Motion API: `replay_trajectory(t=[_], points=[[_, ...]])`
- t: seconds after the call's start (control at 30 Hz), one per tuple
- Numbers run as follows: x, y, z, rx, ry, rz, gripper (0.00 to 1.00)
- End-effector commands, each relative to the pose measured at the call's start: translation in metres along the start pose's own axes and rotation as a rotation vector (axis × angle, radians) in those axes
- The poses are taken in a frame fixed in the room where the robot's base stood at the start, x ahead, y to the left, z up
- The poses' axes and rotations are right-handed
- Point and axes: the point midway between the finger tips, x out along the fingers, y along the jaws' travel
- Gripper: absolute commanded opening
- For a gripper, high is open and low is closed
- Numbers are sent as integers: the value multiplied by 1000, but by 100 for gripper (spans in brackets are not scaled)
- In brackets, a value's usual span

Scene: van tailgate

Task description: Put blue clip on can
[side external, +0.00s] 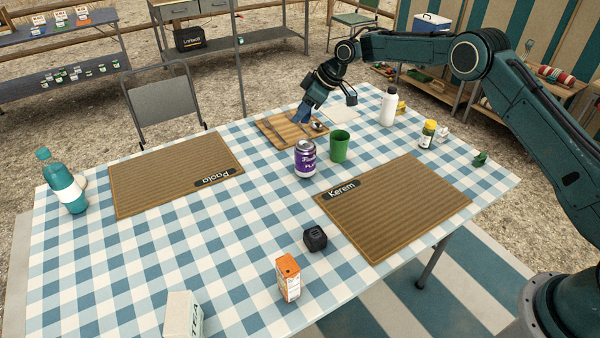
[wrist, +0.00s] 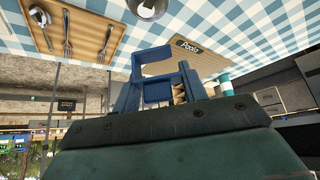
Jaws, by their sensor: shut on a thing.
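The purple can (side external: 305,163) stands upright on the checked tablecloth, left of a green cup (side external: 339,147). My gripper (side external: 306,108) is over the wooden board, behind and above the can and apart from it. It is shut on the blue clip (wrist: 154,88), which sticks out beyond the fingers in the wrist view; in the side view the clip is small and hard to separate from the fingers. A silver round thing shows at the top of the wrist view; I cannot tell what it is.
The wooden board (side external: 273,136) holds cutlery, including a fork (wrist: 67,34). Placemats marked Paola (side external: 165,175) and Kerem (side external: 400,212) flank the can. A white bottle (side external: 388,107) stands at the back right, a teal bottle (side external: 63,178) at the left. An orange carton (side external: 288,279) and black cube (side external: 315,238) stand in front.

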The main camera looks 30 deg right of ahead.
Motion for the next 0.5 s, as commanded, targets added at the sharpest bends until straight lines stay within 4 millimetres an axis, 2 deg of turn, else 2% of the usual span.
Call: replay_trajectory(t=[0.03,0.2,0.5], points=[[8,-1,5,1,-2,-2,21],[25,0,16,0,-1,0,21],[31,0,19,0,1,0,21]])
